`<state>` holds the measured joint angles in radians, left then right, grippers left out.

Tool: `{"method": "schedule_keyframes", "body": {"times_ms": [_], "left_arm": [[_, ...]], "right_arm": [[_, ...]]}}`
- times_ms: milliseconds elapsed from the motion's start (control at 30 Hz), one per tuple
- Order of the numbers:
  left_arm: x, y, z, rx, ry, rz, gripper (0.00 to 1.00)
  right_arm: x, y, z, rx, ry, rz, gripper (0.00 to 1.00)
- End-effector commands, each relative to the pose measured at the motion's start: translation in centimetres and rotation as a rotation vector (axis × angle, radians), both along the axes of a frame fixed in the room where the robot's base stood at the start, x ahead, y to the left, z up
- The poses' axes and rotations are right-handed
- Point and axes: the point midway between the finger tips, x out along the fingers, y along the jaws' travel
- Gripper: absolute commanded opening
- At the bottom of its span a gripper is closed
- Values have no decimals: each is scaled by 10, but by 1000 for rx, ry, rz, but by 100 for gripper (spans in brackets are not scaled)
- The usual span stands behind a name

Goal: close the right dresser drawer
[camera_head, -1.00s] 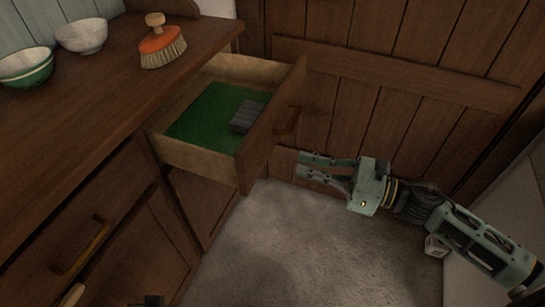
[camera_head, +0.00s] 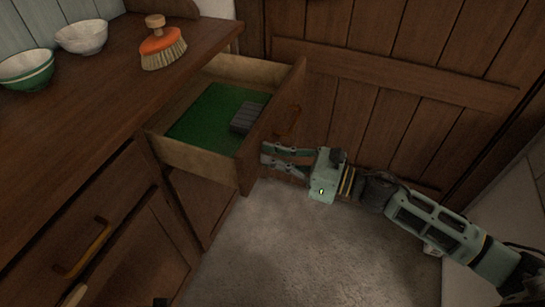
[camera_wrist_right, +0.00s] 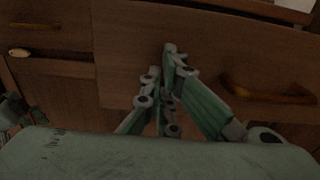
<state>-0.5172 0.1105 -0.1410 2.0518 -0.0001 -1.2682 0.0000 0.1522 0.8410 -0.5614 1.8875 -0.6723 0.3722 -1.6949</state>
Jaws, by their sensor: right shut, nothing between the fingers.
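The right dresser drawer (camera_head: 188,158) is pulled well out in the head view, its green-lined inside showing. Its wooden front (camera_head: 262,150) carries a brown handle (camera_head: 290,121). I cannot tell whether the tips touch the panel. A small greenish part at the left edge of the wrist view may be my left gripper (camera_wrist_right: 15,112).
A grey block (camera_head: 246,117) lies in the open drawer. An orange brush (camera_head: 160,45) and two bowls (camera_head: 82,37) (camera_head: 26,69) stand on the dresser top (camera_head: 75,115). The left drawer (camera_head: 75,215) looks shut. A panelled wall (camera_head: 400,90) stands behind. The floor (camera_head: 290,240) in front is clear.

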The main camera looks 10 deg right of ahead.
Motion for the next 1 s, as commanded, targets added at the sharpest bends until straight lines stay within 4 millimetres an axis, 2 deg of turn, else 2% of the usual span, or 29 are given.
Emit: {"method": "schedule_keyframes", "body": {"times_ms": [167,367,567,700,867,1000], "left_arm": [[1,0,1,0,-1,1,100],[3,0,2,-1,-8,1,100],[1,2,-22,3,8,2,100],[-1,2,-31,2,13,0,100],[-1,1,-32,2,12,-1,100],[0,1,-21,2,5,0,100]], "right_arm": [[1,2,1,1,-1,0,0],[12,18,2,2,-4,2,0],[36,53,4,3,-4,2,0],[56,85,3,3,-4,3,0],[80,121,2,3,-3,3,0],[99,149,0,2,-3,3,0]]}}
